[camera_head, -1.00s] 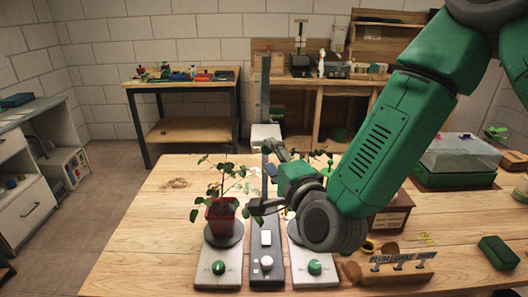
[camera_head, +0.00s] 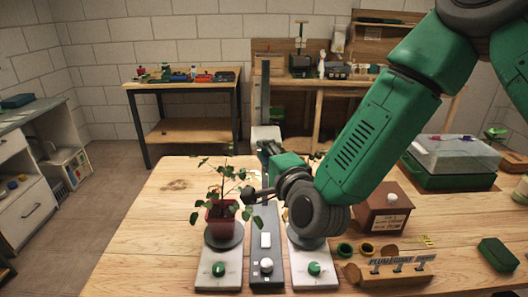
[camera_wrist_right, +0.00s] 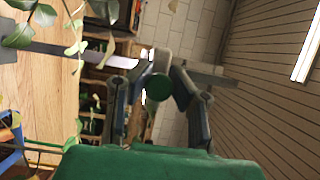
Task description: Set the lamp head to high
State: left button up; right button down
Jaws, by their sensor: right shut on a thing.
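The lamp's dark upright post (camera_head: 265,95) rises from a narrow grey base (camera_head: 266,218) at the table's front. A pale block (camera_head: 263,133), probably the lamp head, shows on the post just above my right gripper (camera_head: 268,149). In the right wrist view, the fingers of my right gripper (camera_wrist_right: 160,75) close from both sides on a pale part with a round green knob (camera_wrist_right: 159,88), by the post (camera_wrist_right: 45,47). My arm hides part of the post. My left gripper is out of view.
A potted plant in a red pot (camera_head: 221,216) stands left of the post on a pale unit (camera_head: 219,272). A similar unit (camera_head: 313,271) stands right, under my arm. A brown box (camera_head: 385,212), a label rack (camera_head: 395,266) and a clear-lidded tray (camera_head: 452,153) lie further right.

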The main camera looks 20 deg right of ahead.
notch_tip(320, 180, up, 12)
jog(key=p, duration=0.5)
jog(key=shift+d+p, duration=0.2)
jog(key=shift+p, duration=0.1)
jog(key=shift+w+r, duration=0.1)
jog(key=c, duration=1.6)
grip_release()
jog(key=shift+o, duration=1.4)
jog(key=shift+d, duration=0.1)
jog(key=shift+s+d, duration=0.2)
jog(key=shift+d, duration=0.05)
